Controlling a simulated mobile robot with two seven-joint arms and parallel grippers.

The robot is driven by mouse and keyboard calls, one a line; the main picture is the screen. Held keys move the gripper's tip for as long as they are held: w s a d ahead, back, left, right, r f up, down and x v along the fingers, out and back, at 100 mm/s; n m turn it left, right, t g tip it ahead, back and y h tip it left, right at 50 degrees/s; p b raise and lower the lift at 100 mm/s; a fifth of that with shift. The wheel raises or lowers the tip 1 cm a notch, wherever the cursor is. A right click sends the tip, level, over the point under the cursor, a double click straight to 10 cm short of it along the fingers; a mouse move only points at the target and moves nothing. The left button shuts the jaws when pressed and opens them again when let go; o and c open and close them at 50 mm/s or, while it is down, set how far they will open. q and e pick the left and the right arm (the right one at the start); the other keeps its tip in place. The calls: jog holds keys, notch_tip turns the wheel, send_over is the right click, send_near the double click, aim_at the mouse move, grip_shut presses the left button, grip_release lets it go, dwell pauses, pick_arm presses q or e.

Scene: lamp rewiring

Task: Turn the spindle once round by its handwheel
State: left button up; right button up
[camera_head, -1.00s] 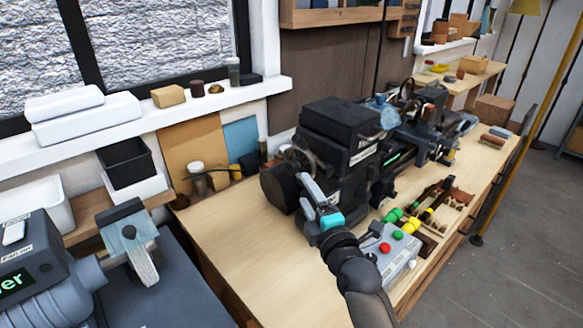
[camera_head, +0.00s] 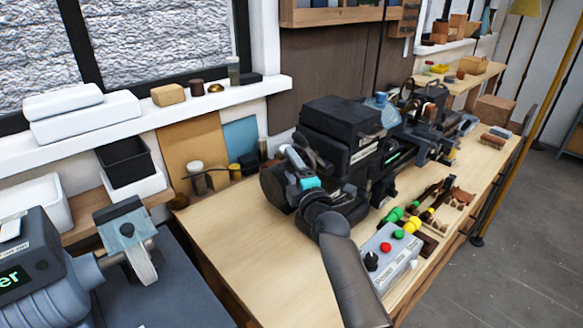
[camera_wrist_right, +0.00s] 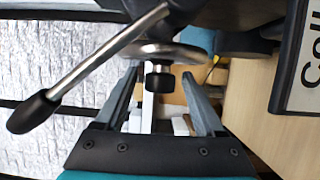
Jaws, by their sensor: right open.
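The lathe (camera_head: 340,125), black and boxy, stands on the wooden bench. Its spindle handwheel (camera_head: 316,150) is at the left end of the headstock, partly hidden by my right gripper (camera_head: 283,152). In the right wrist view the handwheel (camera_wrist_right: 172,52) is a metal disc seen nearly edge-on, with a dark hub (camera_wrist_right: 159,78) in its middle. A metal crank handle (camera_wrist_right: 95,68) with a black knob (camera_wrist_right: 33,112) reaches out to the left. My right gripper (camera_wrist_right: 163,80) is open, its fingers on either side of the hub. I cannot tell whether they touch the disc. My left gripper is out of view.
A grey control box (camera_head: 388,250) with coloured buttons sits at the bench's front edge, close beside my right arm. A grey machine (camera_head: 30,265) with a display stands at lower left. Jars (camera_head: 198,178) stand behind the lathe's left end. The bench's left part is bare.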

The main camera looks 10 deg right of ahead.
grip_shut()
dwell(0.6)
